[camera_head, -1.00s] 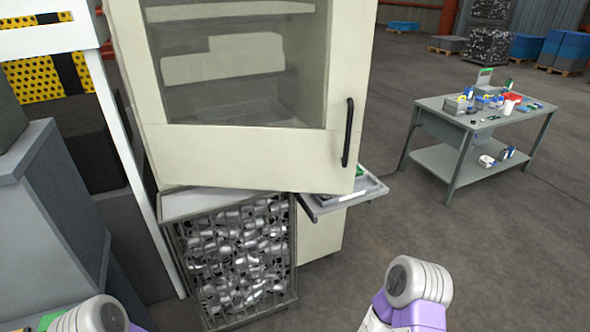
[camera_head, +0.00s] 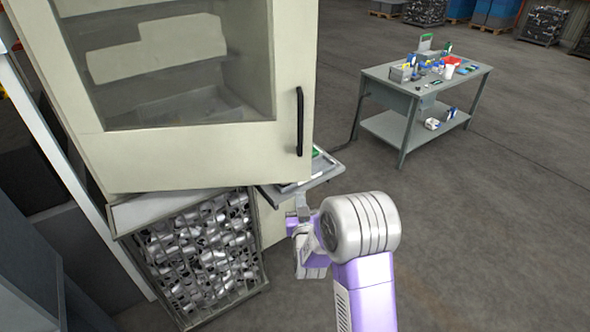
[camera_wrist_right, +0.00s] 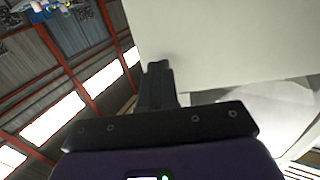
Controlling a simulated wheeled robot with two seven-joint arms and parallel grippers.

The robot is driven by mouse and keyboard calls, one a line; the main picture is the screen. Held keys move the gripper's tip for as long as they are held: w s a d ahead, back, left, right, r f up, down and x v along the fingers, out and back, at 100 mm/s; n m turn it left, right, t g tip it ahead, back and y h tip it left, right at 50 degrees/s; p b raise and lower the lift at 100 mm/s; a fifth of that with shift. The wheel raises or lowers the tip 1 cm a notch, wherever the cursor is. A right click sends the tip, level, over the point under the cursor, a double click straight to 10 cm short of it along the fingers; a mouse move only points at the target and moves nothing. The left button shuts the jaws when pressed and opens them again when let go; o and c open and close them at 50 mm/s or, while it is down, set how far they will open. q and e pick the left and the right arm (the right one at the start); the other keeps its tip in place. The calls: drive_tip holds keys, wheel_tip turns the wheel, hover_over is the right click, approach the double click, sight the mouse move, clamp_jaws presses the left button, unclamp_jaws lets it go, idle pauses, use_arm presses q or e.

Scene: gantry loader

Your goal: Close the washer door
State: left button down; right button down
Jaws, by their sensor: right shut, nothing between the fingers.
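The washer door (camera_head: 190,155) is a large cream panel with a glass window and a black vertical handle (camera_head: 300,122). It stands swung out from the cream machine body (camera_head: 273,222), over the wire basket. My right gripper (camera_head: 302,205) is below and near the door's lower right corner, partly hidden by my wrist. In the right wrist view, its dark closed fingers (camera_wrist_right: 158,85) point up beside a pale panel, with nothing between them. Whether they touch it I cannot tell. My left gripper is out of view.
A wire basket of metal parts (camera_head: 200,255) stands under the door. A grey tray (camera_head: 325,172) with a green item juts out just above my right gripper. A grey table (camera_head: 380,90) with bottles and boxes stands at the right. The floor between is clear.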

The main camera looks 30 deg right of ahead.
sight(294, 165)
drive_tip(key=x, duration=1.3)
drive_tip(key=shift+w+d+f, duration=0.1)
drive_tip(key=shift+w+f, duration=0.05)
drive_tip(key=shift+w, duration=0.25)
